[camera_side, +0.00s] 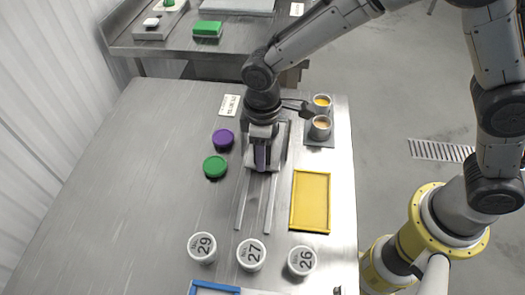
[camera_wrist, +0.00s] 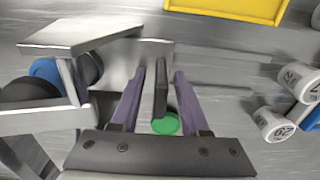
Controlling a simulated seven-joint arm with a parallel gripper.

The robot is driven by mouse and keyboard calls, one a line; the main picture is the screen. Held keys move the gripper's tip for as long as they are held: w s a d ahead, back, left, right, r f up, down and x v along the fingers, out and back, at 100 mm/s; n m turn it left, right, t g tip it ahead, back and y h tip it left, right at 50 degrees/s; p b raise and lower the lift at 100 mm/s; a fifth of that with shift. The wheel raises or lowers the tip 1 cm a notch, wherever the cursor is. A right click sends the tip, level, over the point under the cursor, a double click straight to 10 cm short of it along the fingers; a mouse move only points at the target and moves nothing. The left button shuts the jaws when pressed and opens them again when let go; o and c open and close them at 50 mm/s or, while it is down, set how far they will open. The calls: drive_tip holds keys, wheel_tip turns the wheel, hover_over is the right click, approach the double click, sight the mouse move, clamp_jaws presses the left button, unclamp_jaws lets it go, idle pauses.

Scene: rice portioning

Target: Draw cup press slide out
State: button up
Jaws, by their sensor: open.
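My gripper (camera_side: 262,165) points down over the metal slide rails (camera_side: 242,208) in the side view, in front of the grey metal press (camera_side: 277,155). In the wrist view my gripper (camera_wrist: 160,73) has its two purple fingers apart. A dark upright bar (camera_wrist: 161,90), which looks like the slide's handle, stands between them. A metal plate of the press (camera_wrist: 80,36) shows at left in the wrist view. The arm hides much of the press in the side view.
A green lid (camera_side: 215,167) and a purple lid (camera_side: 223,139) lie left of the rails. A yellow tray (camera_side: 328,202) lies right. White numbered cups (camera_side: 252,254) and a blue-edged tray (camera_side: 215,289) are in front. The table's left is clear.

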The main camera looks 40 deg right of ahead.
clamp_jaws()
idle(1.4)
